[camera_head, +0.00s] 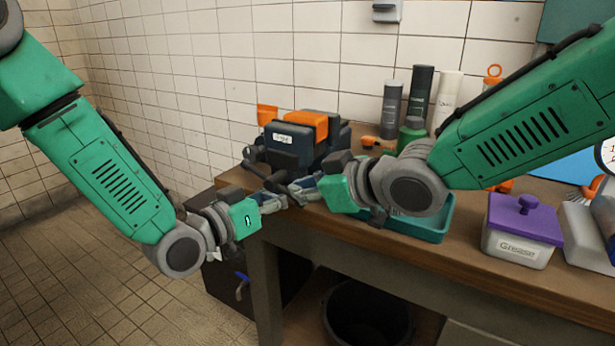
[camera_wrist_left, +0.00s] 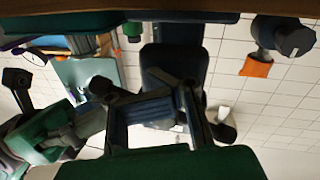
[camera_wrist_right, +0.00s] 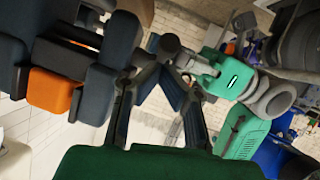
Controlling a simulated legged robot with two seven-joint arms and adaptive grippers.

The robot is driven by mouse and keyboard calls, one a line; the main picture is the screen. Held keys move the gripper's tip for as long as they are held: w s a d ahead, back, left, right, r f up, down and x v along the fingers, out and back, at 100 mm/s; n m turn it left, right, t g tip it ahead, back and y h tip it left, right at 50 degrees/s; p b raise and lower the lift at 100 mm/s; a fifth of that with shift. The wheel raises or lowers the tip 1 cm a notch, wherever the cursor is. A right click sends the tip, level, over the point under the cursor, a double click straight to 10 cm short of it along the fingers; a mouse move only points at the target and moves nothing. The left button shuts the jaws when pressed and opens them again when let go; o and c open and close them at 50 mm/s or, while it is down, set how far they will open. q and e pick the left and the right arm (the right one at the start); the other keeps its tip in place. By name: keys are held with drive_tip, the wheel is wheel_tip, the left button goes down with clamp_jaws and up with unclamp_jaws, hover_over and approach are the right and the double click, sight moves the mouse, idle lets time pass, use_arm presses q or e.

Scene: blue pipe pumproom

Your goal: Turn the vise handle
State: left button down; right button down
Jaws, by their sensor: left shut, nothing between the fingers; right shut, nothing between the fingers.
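The vise (camera_head: 290,148) is dark blue with orange jaw pieces and stands at the left end of the wooden bench. Dark handle parts (camera_head: 256,168) show at its front, partly hidden by my grippers. My left gripper (camera_head: 280,200) comes in from the left, just in front of the vise, shut and empty. My right gripper (camera_head: 294,188) comes in from the right, its fingertips close to the left one's, also shut and empty. In the right wrist view the vise (camera_wrist_right: 103,62) is at the left, beside my fingers. I cannot tell whether either gripper touches the handle.
A green tray (camera_head: 425,229) lies below my right wrist. A grease box with a purple lid (camera_head: 522,218) stands at the right. Several bottles (camera_head: 420,92) stand by the tiled wall. A dark bin (camera_head: 366,312) is under the bench. The floor at left is clear.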

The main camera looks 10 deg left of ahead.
drive_tip(key=shift+a+f, duration=0.1)
drive_tip(key=shift+f, duration=0.15)
use_arm(q)
drive_tip(key=shift+a, duration=0.1)
drive_tip(key=shift+a, duration=0.2)
use_arm(e)
drive_tip(key=shift+a, duration=0.25)
drive_tip(key=shift+w+a+f, duration=0.1)
drive_tip(key=shift+f, duration=0.5)
use_arm(q)
drive_tip(key=shift+d, duration=0.15)
use_arm(e)
drive_tip(key=shift+w, duration=0.1)
drive_tip(key=shift+d, duration=0.2)
use_arm(q)
drive_tip(key=c, duration=1.7)
unclamp_jaws()
drive_tip(key=shift+o, duration=0.5)
use_arm(e)
drive_tip(key=shift+a, duration=0.2)
use_arm(q)
drive_tip(key=shift+s, duration=0.1)
